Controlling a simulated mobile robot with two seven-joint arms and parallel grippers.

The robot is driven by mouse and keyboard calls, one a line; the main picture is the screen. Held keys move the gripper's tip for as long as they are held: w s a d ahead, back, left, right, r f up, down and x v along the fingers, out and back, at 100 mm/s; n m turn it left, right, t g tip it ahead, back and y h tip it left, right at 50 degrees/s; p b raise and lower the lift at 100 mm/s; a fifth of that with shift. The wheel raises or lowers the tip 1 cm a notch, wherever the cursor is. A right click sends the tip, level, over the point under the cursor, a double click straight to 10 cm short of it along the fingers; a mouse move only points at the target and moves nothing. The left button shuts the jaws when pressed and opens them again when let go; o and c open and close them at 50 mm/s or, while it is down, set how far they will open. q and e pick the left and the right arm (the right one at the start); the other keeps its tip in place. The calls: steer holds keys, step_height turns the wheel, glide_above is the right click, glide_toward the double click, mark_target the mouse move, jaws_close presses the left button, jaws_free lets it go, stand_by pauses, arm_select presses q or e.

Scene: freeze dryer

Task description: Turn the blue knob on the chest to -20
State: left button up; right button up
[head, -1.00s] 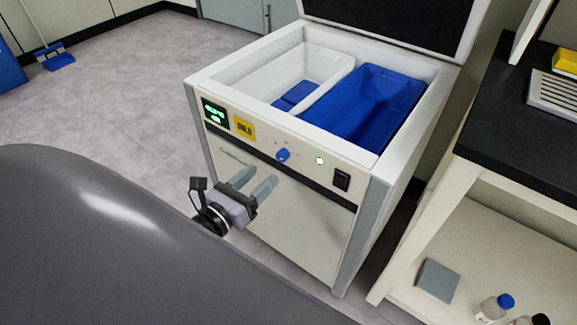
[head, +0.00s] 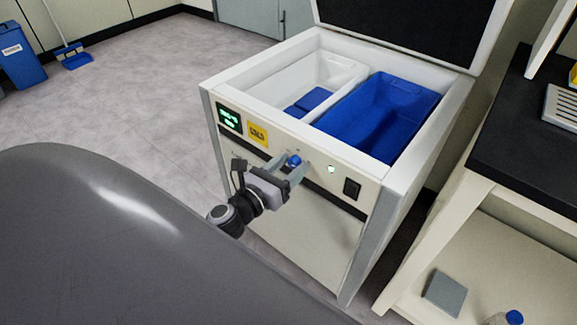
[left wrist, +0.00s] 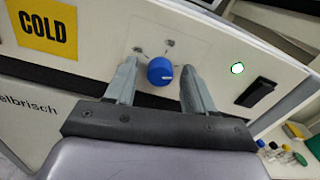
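The blue knob (head: 294,160) is on the front panel of the white chest (head: 305,215). In the left wrist view the knob (left wrist: 160,71) is round, with a pale pointer line toward the right and small marks on the panel around it. My left gripper (head: 290,165) is open, its fingers pointing at the panel on either side of the knob. In the left wrist view the left gripper (left wrist: 158,80) shows a gap between each finger and the knob. The chest's lid is up. My right gripper is not in view.
On the panel are a green display (head: 229,118), a yellow COLD label (head: 258,134), a lit green light (head: 331,169) and a black switch (head: 351,188). A black-topped bench (head: 520,135) stands close on the right. Open floor (head: 150,90) lies to the left.

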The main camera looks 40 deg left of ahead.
arm_select(q)
jaws_close()
